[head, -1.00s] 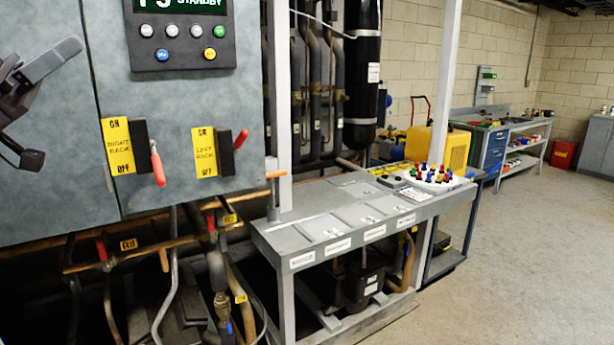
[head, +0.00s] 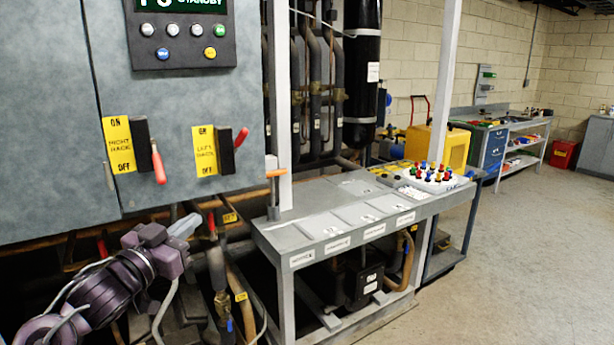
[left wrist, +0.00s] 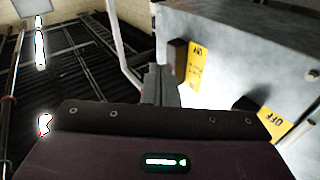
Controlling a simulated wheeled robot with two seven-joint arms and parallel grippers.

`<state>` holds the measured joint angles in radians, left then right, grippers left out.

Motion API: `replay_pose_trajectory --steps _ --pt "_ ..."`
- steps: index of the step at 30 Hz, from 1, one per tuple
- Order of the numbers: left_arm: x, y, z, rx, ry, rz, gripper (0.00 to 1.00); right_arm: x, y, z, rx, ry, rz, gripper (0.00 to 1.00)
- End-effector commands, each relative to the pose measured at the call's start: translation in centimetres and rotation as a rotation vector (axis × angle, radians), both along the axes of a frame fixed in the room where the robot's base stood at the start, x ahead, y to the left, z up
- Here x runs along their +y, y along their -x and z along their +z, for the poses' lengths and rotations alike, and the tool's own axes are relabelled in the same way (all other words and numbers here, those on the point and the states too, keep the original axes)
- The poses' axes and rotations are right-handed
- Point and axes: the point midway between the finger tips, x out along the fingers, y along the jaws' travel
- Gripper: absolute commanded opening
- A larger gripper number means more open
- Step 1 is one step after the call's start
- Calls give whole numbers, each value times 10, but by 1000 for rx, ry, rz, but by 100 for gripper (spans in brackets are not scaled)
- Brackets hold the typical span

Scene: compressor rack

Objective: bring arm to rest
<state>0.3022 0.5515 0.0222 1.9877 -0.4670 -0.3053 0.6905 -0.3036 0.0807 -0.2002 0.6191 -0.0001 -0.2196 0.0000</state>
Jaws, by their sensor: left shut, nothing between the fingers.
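My left arm comes in from the lower left in the head view. Its gripper (head: 184,226) is shut and empty, below the cabinet's lower edge and in front of the pipes. The shut fingers also show in the left wrist view (left wrist: 160,85), with nothing between them. The grey control cabinet (head: 60,130) has two switches with red handles and yellow ON/OFF labels, the right rack switch (head: 157,162) and the left rack switch (head: 240,138). The gripper is apart from both handles. My right gripper is in neither view.
Pipes with red-handled valves (head: 212,222) run below the cabinet, close to my left gripper. A grey bench (head: 283,238) with labelled panels stands to the right, with a white post (head: 282,100) at its corner. Open floor (head: 520,260) lies at the right.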

Motion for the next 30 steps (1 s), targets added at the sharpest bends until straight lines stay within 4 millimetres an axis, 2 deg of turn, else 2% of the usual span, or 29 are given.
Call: replay_pose_trajectory --steps 1,4,6,9,12,18,27,28,30 --pt "-7 9 -41 87 -16 56 0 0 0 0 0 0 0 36" --pt "-11 34 -112 272 -72 174 0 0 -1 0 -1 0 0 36" --pt "-13 61 -159 416 -114 239 0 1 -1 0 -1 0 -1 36" --pt "-14 107 -214 627 -171 302 0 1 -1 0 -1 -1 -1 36" --pt "-15 149 -251 799 -214 330 0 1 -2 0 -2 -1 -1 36" --pt "-19 219 -291 1056 -268 333 0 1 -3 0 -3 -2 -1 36" --pt "-28 305 -318 1354 -309 283 0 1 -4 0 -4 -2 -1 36" --pt "-29 308 -323 1371 -312 278 0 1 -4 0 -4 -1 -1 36" --pt "-29 300 -343 1371 -318 280 0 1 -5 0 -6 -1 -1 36"
